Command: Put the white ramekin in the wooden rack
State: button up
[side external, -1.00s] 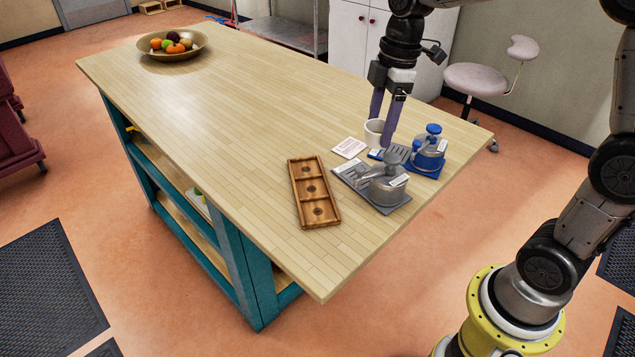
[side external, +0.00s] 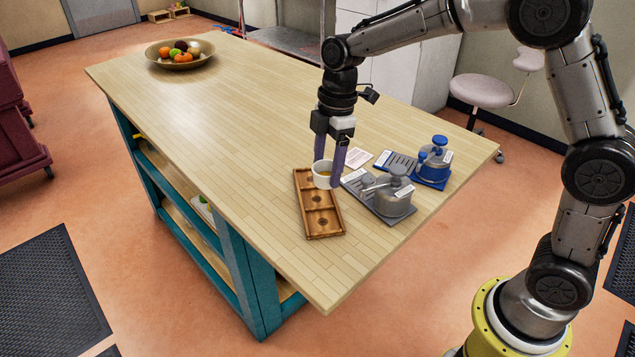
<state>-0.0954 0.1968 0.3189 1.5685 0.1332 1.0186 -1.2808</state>
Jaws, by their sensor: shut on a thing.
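The white ramekin (side external: 321,178) is between the purple fingers of my gripper (side external: 328,178), which is shut on it. Something yellowish shows inside the ramekin. The wooden rack (side external: 325,226) lies flat on the table, with square compartments in a row. The ramekin is over the right side of the rack's far half, in front of my fingers. I cannot tell whether it touches the rack. It partly hides the far and middle compartments.
A grey device on a grey plate (side external: 393,205) stands close to the right of the rack. A blue device (side external: 434,160) stands behind it. A white card (side external: 358,157) lies near my gripper. A fruit bowl (side external: 180,62) is at the far left. The table (side external: 230,130) left of the rack is clear.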

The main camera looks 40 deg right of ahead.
aim_at(319, 171)
jog(key=shift+w+a+f, duration=0.15)
jog(key=shift+w+f, duration=0.85)
jog(key=shift+f, duration=0.25)
jog(key=shift+w+f, duration=0.2)
jog(key=shift+f, duration=1.5)
jog(key=shift+f, duration=0.2)
jog(key=o, duration=1.5)
jog(key=shift+o, duration=0.2)
jog(key=shift+r, duration=0.1)
